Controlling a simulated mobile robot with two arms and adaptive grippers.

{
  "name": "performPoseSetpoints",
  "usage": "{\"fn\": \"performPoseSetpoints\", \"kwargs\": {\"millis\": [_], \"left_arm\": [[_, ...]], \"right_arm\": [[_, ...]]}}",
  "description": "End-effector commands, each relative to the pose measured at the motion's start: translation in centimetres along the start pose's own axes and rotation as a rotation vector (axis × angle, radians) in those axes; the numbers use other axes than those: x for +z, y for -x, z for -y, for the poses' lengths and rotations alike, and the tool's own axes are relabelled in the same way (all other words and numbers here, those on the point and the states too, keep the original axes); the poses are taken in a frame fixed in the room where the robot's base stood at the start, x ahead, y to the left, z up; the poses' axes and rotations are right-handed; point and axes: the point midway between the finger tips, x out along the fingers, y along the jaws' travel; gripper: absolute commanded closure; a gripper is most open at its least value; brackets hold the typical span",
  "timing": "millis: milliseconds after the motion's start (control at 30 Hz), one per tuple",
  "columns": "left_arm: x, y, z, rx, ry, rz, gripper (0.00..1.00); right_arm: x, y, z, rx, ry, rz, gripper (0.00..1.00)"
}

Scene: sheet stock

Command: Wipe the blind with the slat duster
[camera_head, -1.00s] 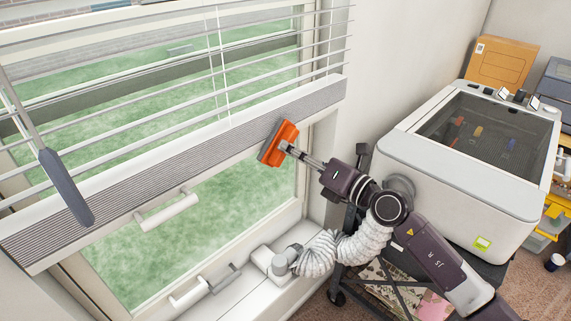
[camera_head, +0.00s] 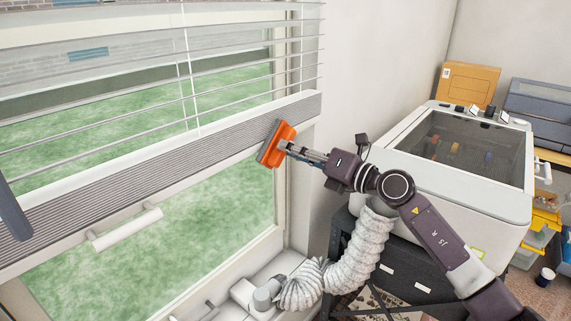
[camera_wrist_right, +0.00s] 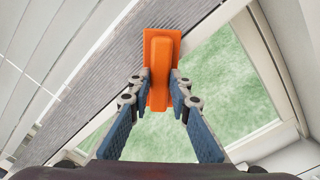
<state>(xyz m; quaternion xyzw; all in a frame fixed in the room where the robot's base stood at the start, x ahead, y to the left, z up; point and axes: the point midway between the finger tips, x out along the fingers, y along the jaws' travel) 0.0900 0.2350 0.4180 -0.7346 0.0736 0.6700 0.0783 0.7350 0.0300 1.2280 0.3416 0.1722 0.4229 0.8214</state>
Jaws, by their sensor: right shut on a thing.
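The slat duster has an orange body (camera_head: 277,143) with a grey pad on its left side. My right gripper (camera_head: 291,149) is shut on it. In the right wrist view the blue-padded fingers (camera_wrist_right: 160,98) close on the orange duster (camera_wrist_right: 159,62). The white blind (camera_head: 130,120) hangs across the window, with open slats above and a tight grey stack (camera_head: 120,180) along its lower edge. The duster's pad is at that stack, near its right end; I cannot tell whether it touches.
A white window handle (camera_head: 125,230) is below the stack. A large white machine (camera_head: 400,150) with a dark lid stands to the right, a cardboard box (camera_head: 468,84) behind it. A ribbed white hose (camera_head: 345,268) is below my arm.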

Motion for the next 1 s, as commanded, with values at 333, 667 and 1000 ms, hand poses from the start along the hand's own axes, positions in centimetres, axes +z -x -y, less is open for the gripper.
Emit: {"fn": "performPoseSetpoints", "kwargs": {"millis": [333, 667, 1000], "left_arm": [[0.3, -3.6, -0.1, 0.000, 0.000, 0.000, 0.60], [0.6, -6.3, -0.1, 0.000, 0.000, 0.000, 0.60], [0.8, -8.4, -0.2, 0.000, 0.000, 0.000, 0.60]], "right_arm": [[1.9, 0.0, 2.4, 0.000, 0.000, 0.002, 1.00], [4.0, 0.0, 4.4, 0.000, 0.000, 0.002, 1.00], [6.2, 0.0, 6.5, 0.001, -0.001, 0.002, 1.00]]}}
